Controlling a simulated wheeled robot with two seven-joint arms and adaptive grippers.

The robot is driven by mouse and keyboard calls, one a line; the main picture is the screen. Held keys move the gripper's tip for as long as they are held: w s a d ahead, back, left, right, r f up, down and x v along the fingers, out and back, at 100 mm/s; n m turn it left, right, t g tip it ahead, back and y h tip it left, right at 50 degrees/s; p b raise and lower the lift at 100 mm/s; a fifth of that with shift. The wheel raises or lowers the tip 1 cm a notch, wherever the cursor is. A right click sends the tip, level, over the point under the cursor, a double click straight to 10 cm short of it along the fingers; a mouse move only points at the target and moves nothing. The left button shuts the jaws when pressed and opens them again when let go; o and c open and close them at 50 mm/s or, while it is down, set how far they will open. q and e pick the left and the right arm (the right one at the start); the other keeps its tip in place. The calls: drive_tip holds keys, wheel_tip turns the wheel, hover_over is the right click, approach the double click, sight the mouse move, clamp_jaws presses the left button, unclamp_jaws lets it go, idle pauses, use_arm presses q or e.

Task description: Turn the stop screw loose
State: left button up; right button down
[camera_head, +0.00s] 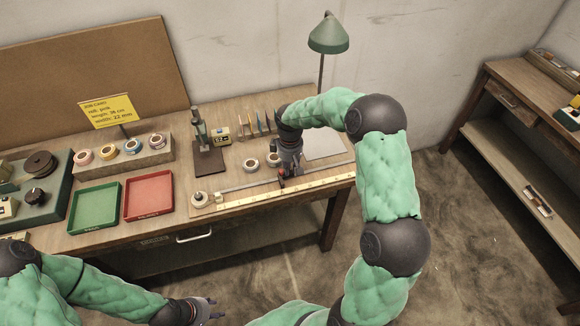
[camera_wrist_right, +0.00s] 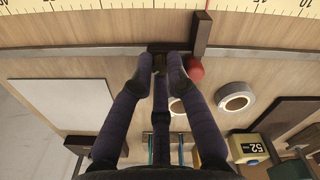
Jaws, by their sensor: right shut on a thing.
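The measuring rail with its yellow scale (camera_head: 318,183) runs along the front of the bench. A dark stop (camera_wrist_right: 201,34) sits on the metal bar and has a red knob (camera_wrist_right: 194,70) beside my fingers. My right gripper (camera_head: 281,178) reaches down to the stop. In the wrist view the right fingertips (camera_wrist_right: 161,66) are closed in on a small part at the stop, which looks like the stop screw; the fingers mostly hide it. My left gripper (camera_head: 214,309) is open and empty, low in front of the bench.
Two pale tape rolls (camera_head: 251,165) lie behind the rail. A green tray (camera_head: 94,207) and a red tray (camera_head: 148,195) lie at the left. A dark stand (camera_head: 208,160), a small yellow display (camera_head: 220,136) and a green lamp (camera_head: 328,36) stand further back.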

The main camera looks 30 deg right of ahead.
drive_tip(key=shift+m, duration=0.6)
drive_tip(key=c, duration=1.2)
unclamp_jaws()
